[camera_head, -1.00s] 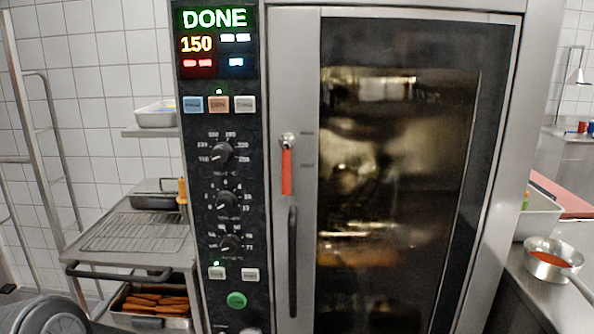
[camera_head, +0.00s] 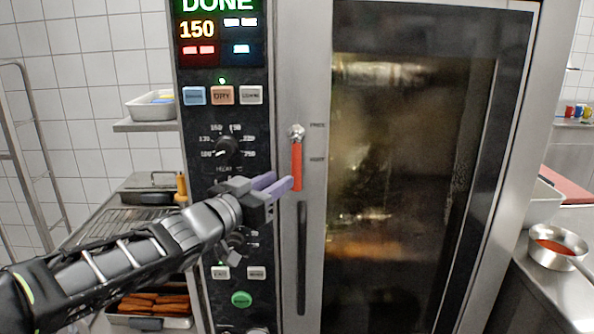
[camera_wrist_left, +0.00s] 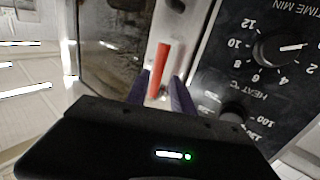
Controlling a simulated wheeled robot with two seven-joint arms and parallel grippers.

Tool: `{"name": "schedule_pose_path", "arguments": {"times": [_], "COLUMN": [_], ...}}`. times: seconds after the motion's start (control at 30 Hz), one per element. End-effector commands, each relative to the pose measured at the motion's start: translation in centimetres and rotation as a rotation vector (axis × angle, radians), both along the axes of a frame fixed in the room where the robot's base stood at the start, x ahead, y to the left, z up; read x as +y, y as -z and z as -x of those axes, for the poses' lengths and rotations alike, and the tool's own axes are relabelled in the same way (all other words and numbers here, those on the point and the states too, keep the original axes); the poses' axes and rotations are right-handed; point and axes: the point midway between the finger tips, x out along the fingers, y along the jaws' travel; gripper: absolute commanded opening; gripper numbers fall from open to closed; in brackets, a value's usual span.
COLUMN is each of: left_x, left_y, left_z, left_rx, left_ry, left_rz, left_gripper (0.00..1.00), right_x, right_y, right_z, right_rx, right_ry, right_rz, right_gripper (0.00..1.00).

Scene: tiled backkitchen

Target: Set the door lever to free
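The red door lever (camera_head: 297,168) hangs straight down from a silver pivot on the oven door's steel frame. One small label stands level with the pivot and another lower, by the lever; the print is too small to read surely. My left gripper (camera_head: 279,185) is open, its two purple fingers just left of the lever's lower end in the head view. In the left wrist view, which is upside down, the lever (camera_wrist_left: 160,62) shows beyond and between the parted fingertips of the gripper (camera_wrist_left: 160,88). I cannot tell that they touch. My right gripper is not in view.
The control panel with knobs and buttons (camera_head: 222,95) is left of the lever, partly behind my left arm. A dark vertical door handle (camera_head: 302,258) sits below the lever. The glass door (camera_head: 400,180) is closed. A pan (camera_head: 556,252) stands on the right counter.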

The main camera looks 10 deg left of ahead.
Motion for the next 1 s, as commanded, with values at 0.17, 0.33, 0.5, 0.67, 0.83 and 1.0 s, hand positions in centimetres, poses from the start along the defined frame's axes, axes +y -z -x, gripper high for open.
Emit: {"name": "schedule_pose_path", "arguments": {"times": [0.17, 0.33, 0.5, 0.67, 0.83, 1.0], "left_x": [-0.5, -1.4, -2.2, -2.6, -2.6, -2.6], "left_y": [0.0, 0.0, 0.0, 0.0, 0.0, 0.0], "left_z": [-1.2, -3.6, -6.0, -7.2, -7.3, -7.3], "left_rx": [0.001, 0.001, 0.002, 0.000, 0.000, 0.000], "left_ry": [0.002, 0.002, 0.002, 0.001, 0.000, 0.000], "left_rz": [-0.001, 0.000, -0.002, 0.000, -0.001, -0.001], "left_gripper": [0.29, 0.29, 0.29, 0.29, 0.29, 0.24], "right_x": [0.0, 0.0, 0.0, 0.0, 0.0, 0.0], "right_y": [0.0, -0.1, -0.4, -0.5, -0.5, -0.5], "right_z": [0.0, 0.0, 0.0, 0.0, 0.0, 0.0], "right_rx": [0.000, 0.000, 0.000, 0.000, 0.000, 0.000], "right_ry": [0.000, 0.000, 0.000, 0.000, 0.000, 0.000], "right_rz": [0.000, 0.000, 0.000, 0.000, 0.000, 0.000], "right_gripper": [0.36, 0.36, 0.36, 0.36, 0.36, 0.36]}}
